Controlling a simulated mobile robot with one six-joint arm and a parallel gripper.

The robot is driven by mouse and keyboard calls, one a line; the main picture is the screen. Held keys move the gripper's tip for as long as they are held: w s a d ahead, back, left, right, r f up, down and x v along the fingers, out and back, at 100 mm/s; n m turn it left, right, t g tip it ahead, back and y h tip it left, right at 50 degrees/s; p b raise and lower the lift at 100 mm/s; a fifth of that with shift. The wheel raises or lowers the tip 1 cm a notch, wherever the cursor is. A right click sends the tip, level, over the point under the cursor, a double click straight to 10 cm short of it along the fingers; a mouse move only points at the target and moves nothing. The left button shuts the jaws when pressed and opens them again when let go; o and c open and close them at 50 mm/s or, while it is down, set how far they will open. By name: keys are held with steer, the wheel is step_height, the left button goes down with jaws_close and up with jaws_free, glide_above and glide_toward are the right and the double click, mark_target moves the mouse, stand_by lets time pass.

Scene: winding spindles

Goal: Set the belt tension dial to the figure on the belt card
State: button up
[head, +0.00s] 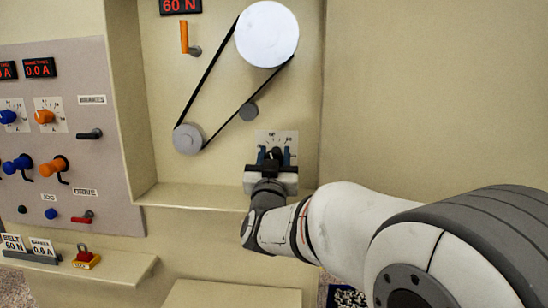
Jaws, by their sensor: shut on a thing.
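The belt card (13,244) stands at the lower left and reads BELT 60 N. The red display (180,6) above the belt recess reads 60 N. The belt tension dial's pale scale plate (291,137) is on the recess back wall, below the belt. My gripper (274,155) is at this plate, its blue fingers shut on the dial knob. The knob is mostly hidden by the gripper, and I cannot read its pointer.
A black belt (211,70) runs around a large white pulley (267,34) and a grey pulley (188,139), beside a small idler (249,111). An orange-handled lever (184,37) is above. A panel with knobs (45,116) and levers is left. A ledge (190,197) lies below.

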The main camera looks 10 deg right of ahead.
steer(key=shift+f+n+b, duration=0.15)
steer(key=shift+n+b, duration=0.25)
steer(key=shift+b, duration=0.25)
steer(key=o, duration=1)
steer(key=shift+r, duration=0.2)
steer(key=shift+c, duration=0.2)
steer(key=shift+s+f, duration=0.1)
steer(key=b+v, duration=0.2)
steer(key=v, duration=0.5)
steer(key=shift+s, duration=0.35)
steer(key=shift+a, duration=0.1)
